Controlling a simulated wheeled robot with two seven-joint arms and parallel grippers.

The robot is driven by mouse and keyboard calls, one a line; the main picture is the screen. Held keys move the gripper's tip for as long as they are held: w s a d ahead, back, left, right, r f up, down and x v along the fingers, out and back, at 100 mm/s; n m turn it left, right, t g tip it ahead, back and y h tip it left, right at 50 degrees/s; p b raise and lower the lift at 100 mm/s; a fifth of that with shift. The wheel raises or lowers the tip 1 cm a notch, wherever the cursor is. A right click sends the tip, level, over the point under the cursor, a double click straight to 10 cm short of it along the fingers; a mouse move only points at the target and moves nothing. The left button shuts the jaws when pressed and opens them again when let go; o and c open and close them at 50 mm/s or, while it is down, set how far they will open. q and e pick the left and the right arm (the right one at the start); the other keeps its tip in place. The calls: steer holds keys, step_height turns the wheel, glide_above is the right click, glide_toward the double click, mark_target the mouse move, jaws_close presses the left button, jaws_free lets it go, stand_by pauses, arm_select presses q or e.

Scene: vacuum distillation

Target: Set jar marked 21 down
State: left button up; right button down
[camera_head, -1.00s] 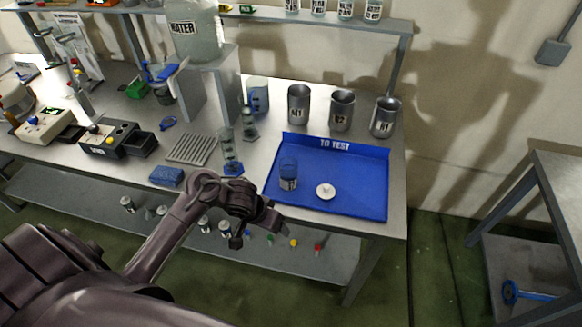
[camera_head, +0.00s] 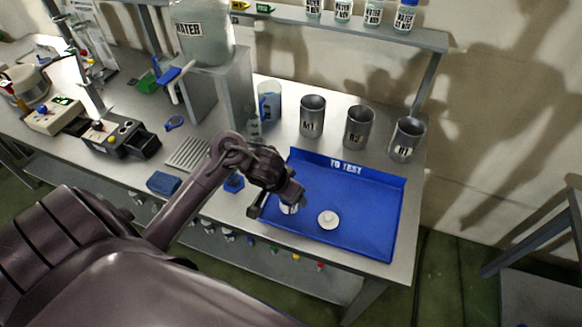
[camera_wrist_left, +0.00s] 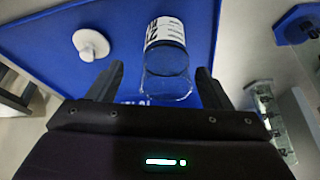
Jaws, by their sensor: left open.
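The jar marked 21 (camera_wrist_left: 167,50) is a clear glass jar with a white label and dark print, and its open rim faces me in the left wrist view. It stands in the blue TO TEST tray (camera_head: 365,195). In the head view only a small part of the jar (camera_head: 289,209) shows behind my gripper. My left gripper (camera_head: 277,207) is open. In the left wrist view its fingers (camera_wrist_left: 160,72) are on either side of the jar's rim, with gaps visible on both sides. A white round lid with a knob (camera_head: 328,219) lies in the tray beside the jar.
Metal beakers (camera_head: 312,116) stand behind the tray. A blue-tinted beaker (camera_head: 269,101) and a grey block bearing the water tank (camera_head: 201,35) are behind my arm. A blue sponge (camera_head: 164,182) lies to the left. The tray's right part is clear.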

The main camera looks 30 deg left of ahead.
arm_select(q)
steer(key=x, duration=0.1)
steer(key=b+x, duration=0.1)
steer(key=x, duration=0.1)
steer(key=b+x, duration=0.1)
steer(key=x, duration=0.1)
steer(key=shift+w+a+r, duration=0.1)
steer(key=shift+w+a, duration=0.05)
steer(key=shift+a, duration=0.25)
steer(key=shift+w, duration=0.15)
arm_select(e)
steer(key=shift+w+a+f, duration=0.35)
steer(key=shift+w+f, duration=0.15)
steer(key=shift+f, duration=0.1)
steer(key=shift+w+a+f, duration=0.3)
steer(key=shift+w+f, duration=0.2)
steer(key=shift+f, duration=0.05)
arm_select(q)
steer(key=shift+c, duration=0.4)
steer(key=shift+c, duration=1.3)
steer(key=c, duration=0.9)
arm_select(e)
steer(key=shift+s+d, duration=0.35)
steer(key=shift+d, duration=0.1)
